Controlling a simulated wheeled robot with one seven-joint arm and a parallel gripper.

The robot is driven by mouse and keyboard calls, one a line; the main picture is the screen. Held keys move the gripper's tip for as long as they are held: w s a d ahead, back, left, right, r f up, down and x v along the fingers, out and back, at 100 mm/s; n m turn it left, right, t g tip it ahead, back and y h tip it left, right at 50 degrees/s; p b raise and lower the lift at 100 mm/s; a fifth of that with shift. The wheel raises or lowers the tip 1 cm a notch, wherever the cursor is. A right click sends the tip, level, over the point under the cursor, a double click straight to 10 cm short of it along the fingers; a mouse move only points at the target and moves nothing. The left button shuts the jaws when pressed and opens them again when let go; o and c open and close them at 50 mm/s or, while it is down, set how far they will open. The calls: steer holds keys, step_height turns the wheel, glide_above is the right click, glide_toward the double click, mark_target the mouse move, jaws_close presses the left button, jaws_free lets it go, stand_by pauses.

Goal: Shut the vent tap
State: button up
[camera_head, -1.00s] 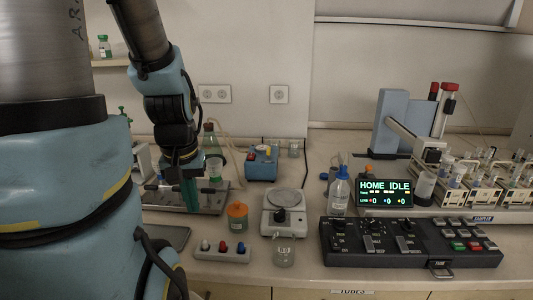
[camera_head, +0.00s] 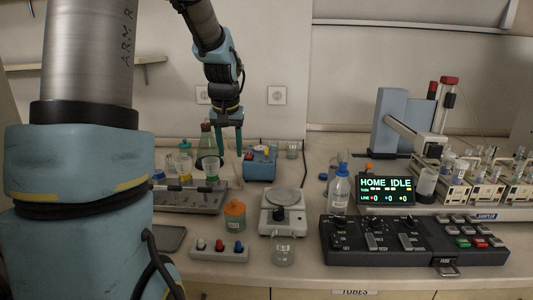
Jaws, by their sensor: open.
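My gripper (camera_head: 230,148) is open and empty, with its two teal fingers pointing down and apart. It hangs in front of the back wall, left of a small blue box (camera_head: 259,165) with a red and a yellow knob on top. My arm hides the plate's left end.
A green flask (camera_head: 207,143) stands close behind the gripper. An orange-lidded jar (camera_head: 235,217), a balance (camera_head: 285,213) and a switch strip (camera_head: 219,249) stand in front. A black control panel (camera_head: 412,243), a lit display (camera_head: 386,190) and sampler racks (camera_head: 490,195) fill the right.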

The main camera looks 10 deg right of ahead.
steer(key=t+b, duration=0.1)
steer(key=b, duration=0.2)
glide_toward(267, 149)
steer(key=shift+h, duration=0.4)
steer(key=p+x, duration=0.1)
steer(key=x, duration=0.1)
steer(key=p+x, duration=0.1)
steer(key=x, duration=0.2)
steer(key=p+x, duration=0.1)
steer(key=x, duration=0.2)
steer(key=shift+a, duration=0.4)
steer(key=shift+c, duration=0.3)
jaws_close()
steer(key=shift+m, duration=0.3)
